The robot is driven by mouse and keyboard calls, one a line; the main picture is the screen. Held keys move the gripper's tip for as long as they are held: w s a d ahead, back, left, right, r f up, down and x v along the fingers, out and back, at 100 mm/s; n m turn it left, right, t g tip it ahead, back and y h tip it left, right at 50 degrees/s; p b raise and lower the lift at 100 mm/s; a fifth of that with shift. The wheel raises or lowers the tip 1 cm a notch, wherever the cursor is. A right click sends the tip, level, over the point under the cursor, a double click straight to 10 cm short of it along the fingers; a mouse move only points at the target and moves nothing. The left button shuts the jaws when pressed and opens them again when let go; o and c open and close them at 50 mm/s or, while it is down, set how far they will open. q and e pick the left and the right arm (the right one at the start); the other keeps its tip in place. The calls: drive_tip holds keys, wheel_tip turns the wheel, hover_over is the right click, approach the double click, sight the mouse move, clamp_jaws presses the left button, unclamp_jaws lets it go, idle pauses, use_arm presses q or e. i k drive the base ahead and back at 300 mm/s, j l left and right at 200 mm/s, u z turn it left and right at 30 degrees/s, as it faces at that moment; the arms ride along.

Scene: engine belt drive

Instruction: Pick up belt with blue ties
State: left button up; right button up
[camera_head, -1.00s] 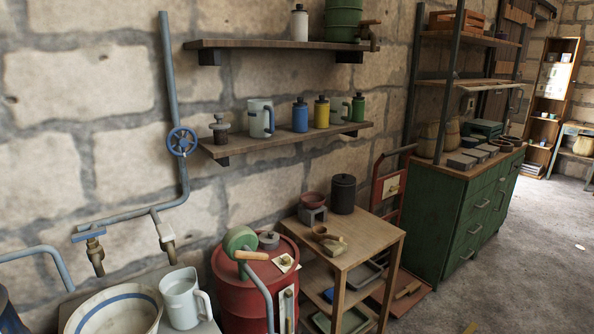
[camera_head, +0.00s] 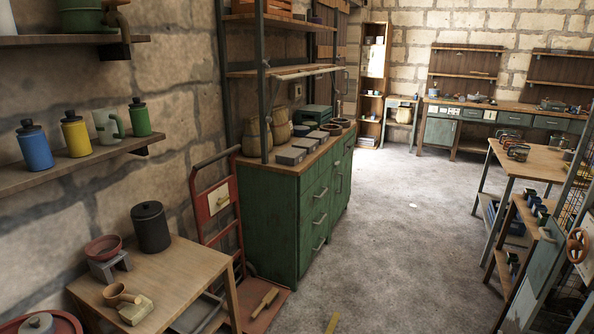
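I cannot make out a belt with blue ties anywhere in the head view. Neither of my grippers shows in the view. Items on the far workbench (camera_head: 510,106) and on the wooden table (camera_head: 537,160) at the right are too small to tell apart.
A small wooden table (camera_head: 190,264) stands at the lower left, with a red hand truck (camera_head: 215,204) beside it. A green cabinet (camera_head: 281,215) lines the left wall. A shelf unit (camera_head: 548,262) is at the right edge. The grey floor (camera_head: 410,215) between is open.

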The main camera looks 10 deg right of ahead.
sight(344, 123)
drive_tip(key=i+l+z, duration=0.45)
drive_tip(key=i+z, duration=0.25)
drive_tip(key=i, duration=0.15)
drive_tip(key=i+z, duration=0.3)
drive_tip(key=i, duration=0.15)
drive_tip(key=i+u, duration=0.15)
drive_tip(key=i, duration=0.3)
drive_tip(key=i+l+u, duration=0.15)
drive_tip(key=i, duration=0.35)
drive_tip(key=i+l+u, duration=0.1)
drive_tip(key=i, duration=0.35)
drive_tip(key=i+l+u, duration=0.5)
drive_tip(key=i, duration=0.15)
